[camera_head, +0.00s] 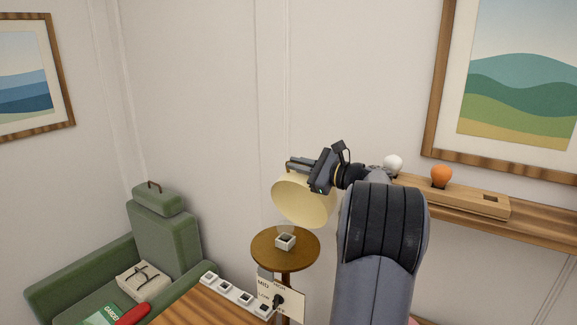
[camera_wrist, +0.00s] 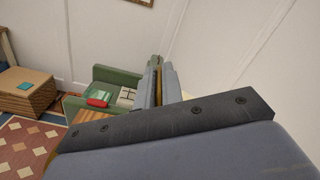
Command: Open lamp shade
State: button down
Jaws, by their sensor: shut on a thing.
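The cream lamp shade (camera_head: 302,203) is tilted up above a small round brown table, its pale face toward the head camera. My gripper (camera_head: 298,166) is at the shade's upper edge, shut on a thin brown handle (camera_head: 290,163). In the wrist view, the handle (camera_wrist: 158,80) runs between the two grey fingers (camera_wrist: 157,87). A small white socket (camera_head: 285,242) with a dark top stands on the round table (camera_head: 263,249), below the shade and apart from it. My arm hides the area right of the shade.
A switch panel (camera_head: 288,304) stands by a wooden surface (camera_head: 205,309) in front. A green armchair (camera_head: 163,238) is at left.

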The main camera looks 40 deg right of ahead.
jog(key=shift+w+d, duration=0.15)
jog(key=shift+d, duration=0.25)
jog(key=c, duration=1.5)
grip_release()
jog(key=b+v, duration=0.3)
jog(key=v, duration=0.7)
jog(key=shift+s+d, duration=0.15)
jog(key=shift+s, duration=0.2)
